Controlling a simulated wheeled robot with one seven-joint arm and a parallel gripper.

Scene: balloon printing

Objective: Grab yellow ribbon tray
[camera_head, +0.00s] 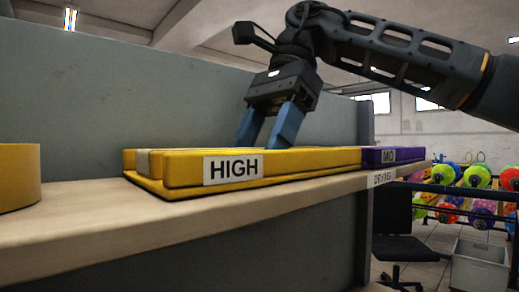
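A yellow tray (290,165) with a white "HIGH" label lies flat on the pale shelf in the middle of the view. My gripper (264,142) points down at it from above, with two blue fingers and a small gap between them. The fingertips are at the tray's back part and reach down behind its raised front strip. I cannot tell whether they touch or grip any part of it, as the strip hides the tips.
A purple tray (398,154) labelled "MID" adjoins the yellow tray's right end. A yellow round object (19,177) stands at the shelf's left. A grey panel (100,90) rises behind the shelf (90,228). Beyond are a dark chair (398,235), a grey bin (480,270) and colourful balloons (475,180).

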